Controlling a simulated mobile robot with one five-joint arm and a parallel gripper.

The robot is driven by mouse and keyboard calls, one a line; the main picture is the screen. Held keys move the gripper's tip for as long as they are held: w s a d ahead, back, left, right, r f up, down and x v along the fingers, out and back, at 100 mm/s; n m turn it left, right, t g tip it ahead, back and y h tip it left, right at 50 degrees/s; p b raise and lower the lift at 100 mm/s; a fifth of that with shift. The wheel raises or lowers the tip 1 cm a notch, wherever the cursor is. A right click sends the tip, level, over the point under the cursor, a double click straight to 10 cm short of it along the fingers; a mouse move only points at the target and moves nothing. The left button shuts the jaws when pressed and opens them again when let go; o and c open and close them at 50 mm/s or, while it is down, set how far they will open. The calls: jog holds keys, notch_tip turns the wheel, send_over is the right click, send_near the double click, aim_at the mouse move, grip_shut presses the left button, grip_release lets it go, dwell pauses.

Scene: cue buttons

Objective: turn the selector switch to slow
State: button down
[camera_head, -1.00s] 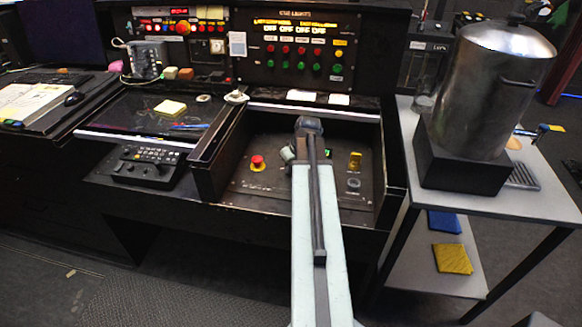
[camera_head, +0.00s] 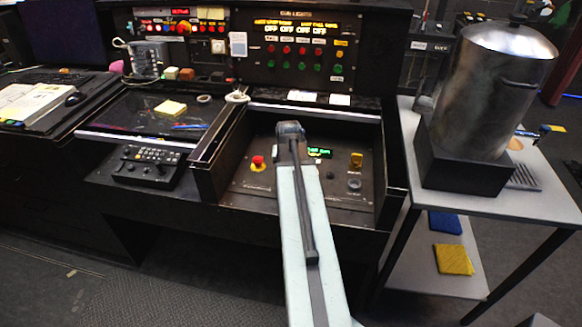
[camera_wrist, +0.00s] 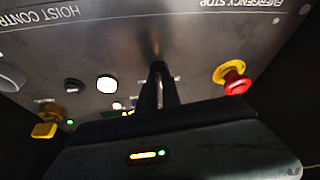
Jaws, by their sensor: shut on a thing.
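My gripper (camera_wrist: 160,88) reaches down to the hoist control panel (camera_wrist: 190,40) in the wrist view, its dark fingers closed together. They are around a small thing at the panel face, which appears to be the selector switch. The fingers hide nearly all of it, so its pointing direction cannot be read. Small pale marks show on the panel at both sides of the fingertips, too small to read. In the head view my arm's end covers the switch and the fingers. A green display (camera_head: 319,152) is lit just right of my arm.
A red emergency stop button (camera_head: 257,163) on a yellow base is left of my arm; it also shows in the wrist view (camera_wrist: 236,83). A yellow control (camera_head: 356,160) and a dark knob (camera_head: 355,184) are on the right. Raised side walls enclose the panel.

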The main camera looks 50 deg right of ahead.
jog(key=shift+w+a+m+g, duration=0.1)
jog(key=shift+a+m+g, duration=0.15)
jog(key=shift+m, duration=0.75)
jog(key=c, duration=1.5)
grip_release()
jog(key=shift+c, duration=0.2)
